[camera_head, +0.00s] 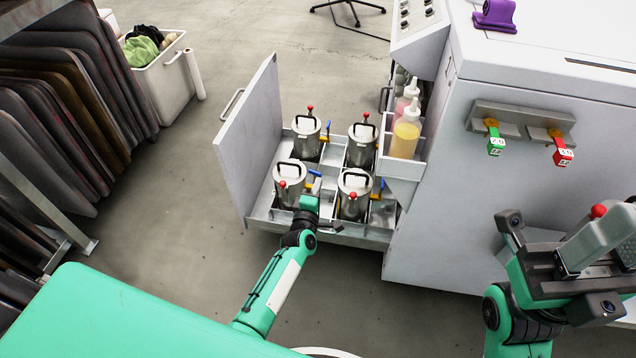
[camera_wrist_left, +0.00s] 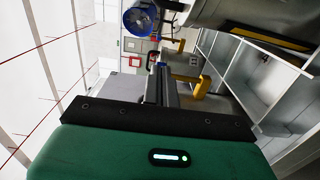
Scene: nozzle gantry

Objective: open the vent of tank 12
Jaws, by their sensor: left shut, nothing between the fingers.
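Several steel tanks with black handles and red knobs stand in an open drawer (camera_head: 262,222): back left (camera_head: 306,143), back right (camera_head: 360,147), front left (camera_head: 289,187) and front right (camera_head: 354,199). I cannot read any tank number, so I cannot tell which is tank 12. My left gripper (camera_head: 313,190) is at the drawer's front, just right of the front-left tank and close to a blue lever (camera_head: 316,173). Its fingers (camera_wrist_left: 160,85) are shut and empty in the left wrist view, near a yellow lever (camera_wrist_left: 201,86). My right gripper (camera_head: 600,243) is at the right; its jaw state is unclear.
Squeeze bottles (camera_head: 406,134) stand in a side holder right of the drawer. The white cabinet (camera_head: 440,215) closes off the right side. The drawer's tall front panel (camera_head: 250,140) rises at left. A rack of dark panels (camera_head: 60,120) stands far left; open floor lies between.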

